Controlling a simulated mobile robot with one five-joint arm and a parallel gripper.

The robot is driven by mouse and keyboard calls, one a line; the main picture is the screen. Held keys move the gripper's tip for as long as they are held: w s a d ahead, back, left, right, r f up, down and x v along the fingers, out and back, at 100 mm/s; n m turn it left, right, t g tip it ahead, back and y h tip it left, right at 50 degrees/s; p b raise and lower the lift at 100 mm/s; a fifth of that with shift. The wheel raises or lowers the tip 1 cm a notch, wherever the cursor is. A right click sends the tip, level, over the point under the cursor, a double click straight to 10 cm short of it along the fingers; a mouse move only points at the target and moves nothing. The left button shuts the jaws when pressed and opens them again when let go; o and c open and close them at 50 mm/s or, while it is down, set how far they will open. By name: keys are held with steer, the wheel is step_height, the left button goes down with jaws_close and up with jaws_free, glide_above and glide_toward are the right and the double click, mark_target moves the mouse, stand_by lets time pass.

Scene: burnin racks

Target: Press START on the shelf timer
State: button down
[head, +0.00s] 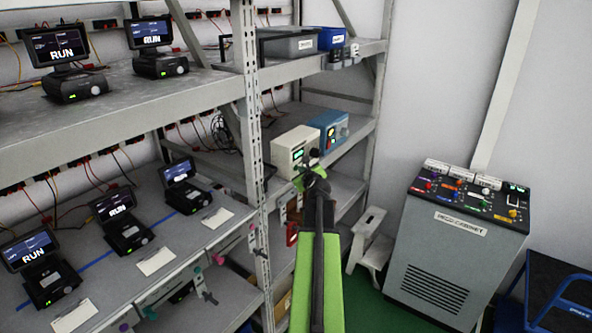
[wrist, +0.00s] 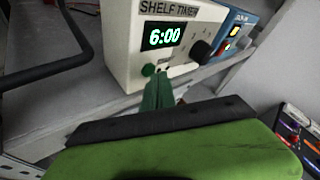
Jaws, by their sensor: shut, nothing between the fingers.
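The shelf timer (wrist: 122,48) is a cream box labelled SHELF TIMER, with a lit display (wrist: 161,36) reading 6:00. On its front are a round green button (wrist: 148,70), a black knob (wrist: 201,49) and a small light-coloured part. The head view shows the timer (head: 289,142) on the middle shelf. My gripper (wrist: 158,78) is shut and empty, its green fingertips in front of the timer's lower front, just right of and below the green button. I cannot tell whether they touch the timer. No START lettering is readable. The head view shows the gripper (head: 311,173) at the timer's lower right.
A blue instrument (head: 329,127) stands right of the timer. A shelf upright (head: 248,110) is to the left. Racks at left hold several units with screens. A grey bin (head: 289,45) sits on the shelf above. A grey cabinet (head: 440,275) and a step stool (head: 366,240) stand at right.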

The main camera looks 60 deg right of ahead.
steer(key=shift+w, duration=0.4)
stand_by(0.5)
steer(key=shift+s, duration=0.85)
steer(key=s, duration=0.5)
stand_by(0.3)
stand_by(0.6)
